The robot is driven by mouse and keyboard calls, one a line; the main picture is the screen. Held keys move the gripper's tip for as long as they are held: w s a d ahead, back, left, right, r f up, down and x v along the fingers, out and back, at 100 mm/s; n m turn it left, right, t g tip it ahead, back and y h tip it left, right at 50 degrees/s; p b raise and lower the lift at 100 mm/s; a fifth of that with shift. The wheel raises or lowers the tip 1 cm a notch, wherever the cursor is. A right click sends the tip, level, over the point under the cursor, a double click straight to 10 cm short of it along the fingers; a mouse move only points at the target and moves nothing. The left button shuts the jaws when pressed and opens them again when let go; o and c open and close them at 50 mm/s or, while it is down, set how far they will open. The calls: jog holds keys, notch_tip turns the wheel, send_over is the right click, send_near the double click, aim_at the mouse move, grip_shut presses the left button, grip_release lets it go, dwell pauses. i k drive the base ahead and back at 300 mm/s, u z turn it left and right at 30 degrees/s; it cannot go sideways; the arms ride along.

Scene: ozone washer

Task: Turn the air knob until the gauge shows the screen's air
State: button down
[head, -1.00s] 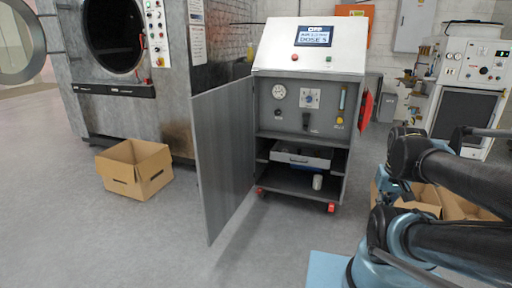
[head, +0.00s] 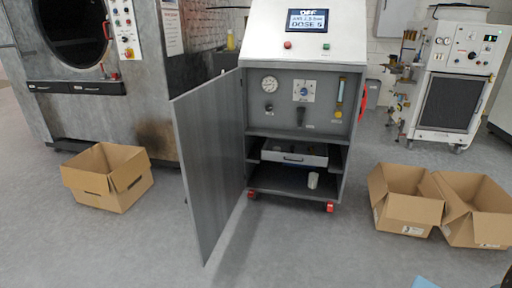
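The ozone cabinet (head: 293,117) stands in the middle with its grey door (head: 212,160) swung open to the left. A round white gauge (head: 269,84) sits at the upper left of the inner panel. A small dark knob (head: 269,107) is just below it. A white-plated blue dial (head: 303,90) is in the panel's middle, and a yellowish flow tube (head: 340,90) is at its right. The screen (head: 307,20) on top shows an air line and "DOSE 5"; the air line is too small to read surely. The gauge's needle reading cannot be made out. My gripper is not in view.
A drawer-like tray (head: 294,157) and a white cup (head: 312,180) are on the lower shelves. Open cardboard boxes stand left (head: 107,176) and right (head: 405,199). A big washer (head: 90,85) is at left. The floor before the cabinet is clear.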

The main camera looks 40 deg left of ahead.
aim_at(269, 107)
jog(key=z, duration=1.45)
jog(key=k, duration=2.65)
jog(key=u, duration=2.55)
